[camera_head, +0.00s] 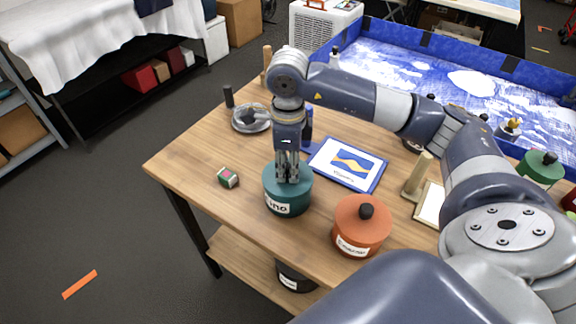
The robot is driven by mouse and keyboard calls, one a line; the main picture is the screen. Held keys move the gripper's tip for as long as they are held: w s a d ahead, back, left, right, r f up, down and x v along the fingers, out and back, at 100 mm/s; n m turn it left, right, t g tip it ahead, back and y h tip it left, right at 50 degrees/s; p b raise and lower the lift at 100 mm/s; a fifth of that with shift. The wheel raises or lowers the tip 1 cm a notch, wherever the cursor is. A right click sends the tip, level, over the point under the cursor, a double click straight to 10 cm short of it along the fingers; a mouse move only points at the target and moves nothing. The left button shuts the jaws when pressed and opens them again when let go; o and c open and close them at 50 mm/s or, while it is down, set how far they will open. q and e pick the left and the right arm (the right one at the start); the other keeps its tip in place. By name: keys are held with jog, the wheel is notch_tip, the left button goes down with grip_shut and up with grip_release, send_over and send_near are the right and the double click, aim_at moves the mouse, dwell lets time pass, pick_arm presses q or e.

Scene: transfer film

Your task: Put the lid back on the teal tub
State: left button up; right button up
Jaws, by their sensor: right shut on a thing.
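The teal tub (289,206), with a white label on its front, stands on the wooden table near its front edge. Its teal lid (271,177) shows at the top of the tub, beneath my right gripper (288,178). My right gripper points straight down and is shut on the lid's knob, which its fingers hide. The lid looks level and in line with the tub, but I cannot tell whether it is fully seated. My left gripper is not in view.
An orange lidded tub (350,235) stands close to the right. A framed picture (340,178) lies behind, with a wooden stand (414,185) beside it. The front-left tabletop is mostly clear.

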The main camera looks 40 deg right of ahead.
dwell(0.8)
jog(key=o, duration=0.9)
jog(key=shift+o, duration=0.6)
jog(key=o, duration=0.4)
jog(key=shift+r+p, duration=1.8)
jog(key=shift+r, duration=1.7)
